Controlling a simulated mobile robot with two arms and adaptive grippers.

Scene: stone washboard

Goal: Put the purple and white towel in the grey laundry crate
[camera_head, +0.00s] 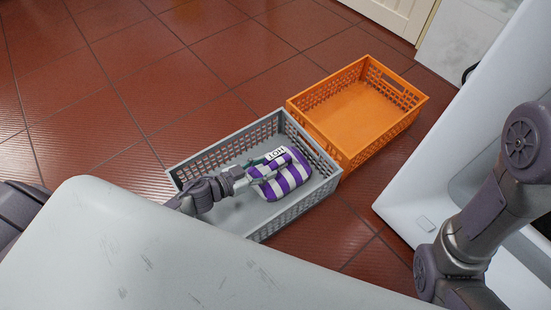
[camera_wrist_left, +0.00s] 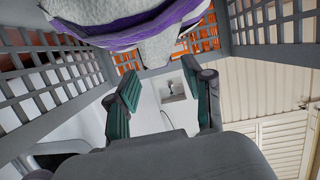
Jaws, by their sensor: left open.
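The purple and white striped towel (camera_head: 289,178) is a folded bundle with a white label, inside the grey laundry crate (camera_head: 312,205) towards its right end. My left gripper (camera_head: 263,170) reaches into the crate from the left, right beside the towel. In the left wrist view the gripper's two teal-padded fingers (camera_wrist_left: 160,74) stand apart with nothing between them. The towel (camera_wrist_left: 135,28) fills the top of that view, just past the fingertips and apart from the pads. The crate's lattice walls (camera_wrist_left: 45,75) show around it. My right arm shows at the right of the head view, but its gripper is outside the frame.
An orange crate (camera_head: 365,108), empty, stands right beside the grey crate on the red tiled floor (camera_head: 130,75). A white surface (camera_head: 150,255) fills the near foreground, and a white unit (camera_head: 440,165) stands at the right. The floor behind and left of the crates is clear.

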